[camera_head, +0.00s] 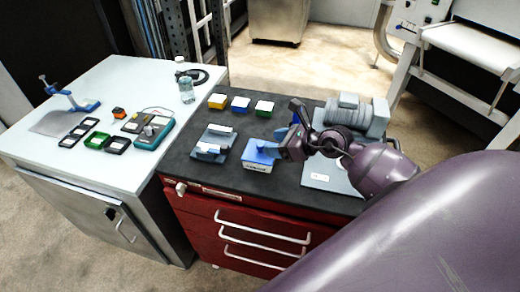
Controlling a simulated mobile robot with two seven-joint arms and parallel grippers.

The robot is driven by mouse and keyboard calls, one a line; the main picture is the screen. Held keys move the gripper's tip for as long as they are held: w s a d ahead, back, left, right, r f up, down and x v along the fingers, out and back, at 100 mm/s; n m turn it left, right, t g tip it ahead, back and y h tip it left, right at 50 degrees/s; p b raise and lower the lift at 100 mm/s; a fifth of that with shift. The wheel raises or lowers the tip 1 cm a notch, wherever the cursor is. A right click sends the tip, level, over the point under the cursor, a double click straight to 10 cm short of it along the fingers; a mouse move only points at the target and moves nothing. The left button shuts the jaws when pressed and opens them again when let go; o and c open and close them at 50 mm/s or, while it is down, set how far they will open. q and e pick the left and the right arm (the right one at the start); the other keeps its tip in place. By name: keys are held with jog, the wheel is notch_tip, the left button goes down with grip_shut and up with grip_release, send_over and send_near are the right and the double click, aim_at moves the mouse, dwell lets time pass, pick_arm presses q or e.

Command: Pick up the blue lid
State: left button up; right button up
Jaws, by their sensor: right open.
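The blue lid (262,149) lies on top of a light box with a printed front (257,168), near the front of the dark worktop. My right gripper (279,147) comes in from the right with its fingers close to the lid's right side. It is open. Whether a finger touches the lid cannot be told. The gripper and wrist hide the area just right of the lid. My left gripper is not in view.
Small yellow (217,101), blue (240,104) and green (264,108) bins line the worktop's back. Grey-blue blocks (211,150) stand left of the lid. A grey motor-like machine (352,112) stands behind my right arm. A white table (60,125) with tools adjoins at left.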

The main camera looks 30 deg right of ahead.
aim_at(261, 144)
jog(key=shift+a+p+x, duration=0.2)
jog(key=shift+p+x, duration=0.3)
jog(key=shift+x, duration=2.1)
jog(key=shift+s+r, duration=0.1)
jog(key=shift+c, duration=0.4)
jog(key=c, duration=0.9)
